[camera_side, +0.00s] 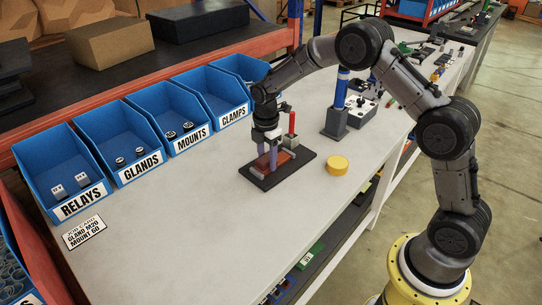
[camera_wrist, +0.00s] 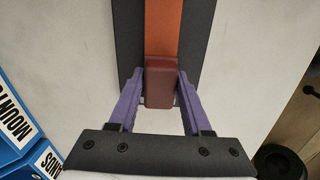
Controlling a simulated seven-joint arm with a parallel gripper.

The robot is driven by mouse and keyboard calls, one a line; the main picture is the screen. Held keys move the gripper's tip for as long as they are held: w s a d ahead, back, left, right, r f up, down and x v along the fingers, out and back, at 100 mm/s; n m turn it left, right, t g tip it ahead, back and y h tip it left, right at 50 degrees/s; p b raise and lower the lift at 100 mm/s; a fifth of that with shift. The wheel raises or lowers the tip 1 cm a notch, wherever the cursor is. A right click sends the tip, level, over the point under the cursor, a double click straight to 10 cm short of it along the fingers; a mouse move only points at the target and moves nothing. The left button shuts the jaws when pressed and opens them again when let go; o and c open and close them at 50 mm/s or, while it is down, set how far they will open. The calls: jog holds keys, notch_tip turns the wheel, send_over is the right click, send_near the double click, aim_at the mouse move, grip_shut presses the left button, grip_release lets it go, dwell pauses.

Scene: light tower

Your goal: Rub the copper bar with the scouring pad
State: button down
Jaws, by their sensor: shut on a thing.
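The copper bar (camera_wrist: 161,28) is a flat orange strip on a dark board (camera_wrist: 198,25), running away from my gripper in the wrist view. The scouring pad (camera_wrist: 160,82) is a maroon block at the bar's near end, in line with it. My gripper (camera_wrist: 159,88) has its two purple fingers shut on the pad's sides. In the side view my gripper (camera_side: 268,163) points down over the dark board (camera_side: 258,183). The fingers partly hide the pad and bar there. I cannot tell for certain whether the pad touches the bar.
A grey block with a red upright piece (camera_side: 292,124) stands close behind the board. A yellow disc (camera_side: 337,165) lies to its right, and a blue column (camera_side: 341,92) stands behind. Blue bins (camera_side: 133,150) line the back left. The front left table is clear apart from a card (camera_side: 84,233).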

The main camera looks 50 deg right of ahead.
jog(key=shift+s+a+f, duration=0.1)
jog(key=shift+s+a, duration=0.05)
jog(key=shift+a, duration=1.3)
jog(key=shift+d, duration=0.15)
